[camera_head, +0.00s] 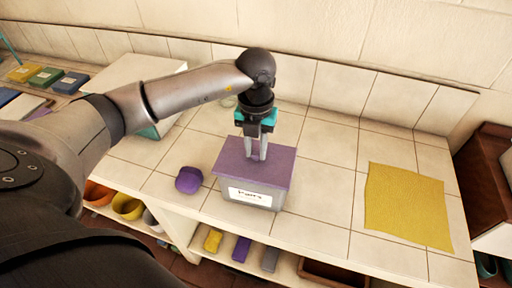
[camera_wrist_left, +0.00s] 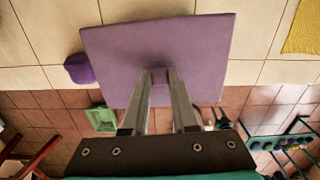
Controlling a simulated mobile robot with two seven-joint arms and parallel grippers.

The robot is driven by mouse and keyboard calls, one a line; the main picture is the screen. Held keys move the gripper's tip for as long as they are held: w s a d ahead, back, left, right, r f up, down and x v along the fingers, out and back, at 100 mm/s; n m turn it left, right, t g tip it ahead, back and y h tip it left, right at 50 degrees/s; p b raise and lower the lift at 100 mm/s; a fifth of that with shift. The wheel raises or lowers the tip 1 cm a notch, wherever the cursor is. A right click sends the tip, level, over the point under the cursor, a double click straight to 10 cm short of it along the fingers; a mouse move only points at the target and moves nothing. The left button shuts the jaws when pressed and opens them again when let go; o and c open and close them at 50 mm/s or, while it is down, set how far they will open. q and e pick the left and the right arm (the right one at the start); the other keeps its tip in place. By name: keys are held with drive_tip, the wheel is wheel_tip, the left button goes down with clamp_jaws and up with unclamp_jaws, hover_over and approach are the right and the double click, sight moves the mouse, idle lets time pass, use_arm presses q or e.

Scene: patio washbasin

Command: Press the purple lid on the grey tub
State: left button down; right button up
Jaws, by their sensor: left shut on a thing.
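The purple lid (camera_head: 268,163) is a flat rectangular plate on top of the grey tub (camera_head: 277,197), which has a white label on its front. Whether a thin gap remains between lid and rim I cannot tell. My left gripper (camera_head: 257,156) comes down from above and is shut on the lid's small grip near its middle. In the left wrist view the fingers (camera_wrist_left: 160,82) close on that grip, and the lid (camera_wrist_left: 195,55) hides the tub. My right gripper is not in view.
A purple rounded block (camera_head: 188,180) lies left of the tub on the tiled counter. A yellow cloth (camera_head: 408,205) lies to the right, with clear tiles between. Coloured blocks and bowls (camera_head: 127,205) sit on the shelf below. The tiled wall runs behind.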

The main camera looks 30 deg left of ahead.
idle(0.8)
use_arm(q)
drive_tip(key=shift+c, duration=0.7)
unclamp_jaws()
drive_tip(key=shift+r+p, duration=2.6)
drive_tip(key=shift+r, duration=0.9)
drive_tip(key=shift+c, duration=0.3)
clamp_jaws()
